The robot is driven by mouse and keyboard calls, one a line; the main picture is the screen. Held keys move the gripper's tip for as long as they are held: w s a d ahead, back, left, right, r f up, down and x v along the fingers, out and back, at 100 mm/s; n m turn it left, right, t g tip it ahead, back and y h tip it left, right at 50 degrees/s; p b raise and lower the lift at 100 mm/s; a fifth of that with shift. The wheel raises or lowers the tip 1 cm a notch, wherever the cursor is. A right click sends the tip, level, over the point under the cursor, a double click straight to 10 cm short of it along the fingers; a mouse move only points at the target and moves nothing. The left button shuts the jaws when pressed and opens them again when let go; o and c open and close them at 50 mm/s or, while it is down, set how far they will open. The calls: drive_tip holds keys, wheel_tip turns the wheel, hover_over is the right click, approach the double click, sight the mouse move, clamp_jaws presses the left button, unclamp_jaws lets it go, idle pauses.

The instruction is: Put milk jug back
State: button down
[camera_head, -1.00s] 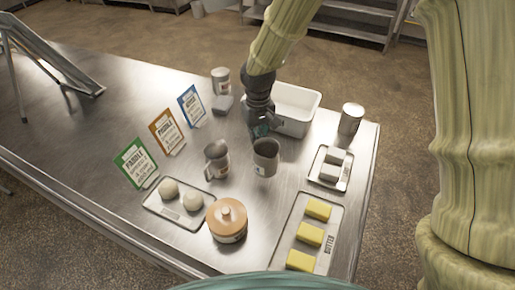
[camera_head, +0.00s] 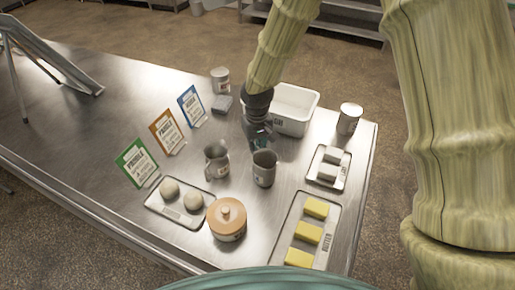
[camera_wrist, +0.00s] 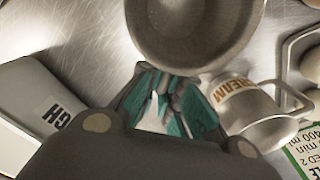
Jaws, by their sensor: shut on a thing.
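A grey metal jug (camera_head: 264,170), open at the top, stands upright at the table's middle, below my gripper (camera_head: 259,140) in the head view. I cannot read its label. In the wrist view my gripper (camera_wrist: 168,95) is shut at the near side of this jug (camera_wrist: 195,35), with teal fingers against it. I cannot tell whether the jug's base touches the table. A second metal jug, labelled CREAM (camera_wrist: 255,110), stands beside it, to its left in the head view (camera_head: 216,163).
A white bin (camera_head: 312,106) stands behind my gripper. A can (camera_head: 349,119) and a tray with white blocks (camera_head: 327,183) are right. A butter tray (camera_head: 326,245), lidded pot (camera_head: 227,220) and dough tray (camera_head: 153,205) are in front. Sign cards (camera_head: 137,163) stand left.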

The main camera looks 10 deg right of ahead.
drive_tip(key=c, duration=1.6)
unclamp_jaws()
drive_tip(key=shift+f, duration=0.1)
drive_tip(key=shift+r+b, duration=1.55)
drive_tip(key=shift+r, duration=4.65)
